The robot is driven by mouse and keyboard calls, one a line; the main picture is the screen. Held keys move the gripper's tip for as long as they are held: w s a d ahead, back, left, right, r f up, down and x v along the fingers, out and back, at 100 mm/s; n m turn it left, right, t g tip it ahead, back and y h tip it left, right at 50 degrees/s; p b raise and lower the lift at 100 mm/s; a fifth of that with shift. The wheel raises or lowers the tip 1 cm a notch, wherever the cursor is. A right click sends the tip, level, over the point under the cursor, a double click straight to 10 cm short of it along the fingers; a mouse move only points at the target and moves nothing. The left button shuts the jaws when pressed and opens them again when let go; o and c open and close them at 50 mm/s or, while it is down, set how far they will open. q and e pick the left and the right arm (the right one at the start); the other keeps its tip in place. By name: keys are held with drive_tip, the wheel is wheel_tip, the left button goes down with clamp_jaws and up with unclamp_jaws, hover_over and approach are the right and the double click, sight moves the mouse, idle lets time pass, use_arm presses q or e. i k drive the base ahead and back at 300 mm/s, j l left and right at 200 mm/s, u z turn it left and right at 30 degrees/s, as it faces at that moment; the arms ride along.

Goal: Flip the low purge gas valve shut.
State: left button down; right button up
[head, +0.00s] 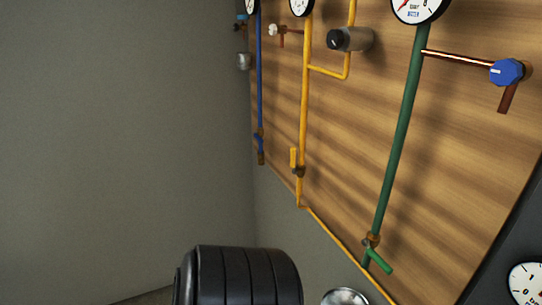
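Three lever valves sit low on pipes on the wooden panel; I see no label telling which is the purge gas valve. The yellow lever valve (294,158) has its handle upright, alongside the yellow pipe (305,110). The green lever valve (378,261) has its handle angled out to the lower right, across the green pipe (402,140). The blue lever valve (260,145) at the far left is small, and its handle position is hard to tell. Neither of my grippers is in view.
The wooden panel (460,155) carries gauges (418,8), a black-knobbed regulator (350,39) and a blue knob (507,72). A black ribbed cylinder (245,275) and a shiny rounded metal part (345,297) stand low in front. The left side shows bare grey wall.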

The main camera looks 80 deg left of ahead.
sight(292, 150)
drive_tip(key=u, duration=2.3)
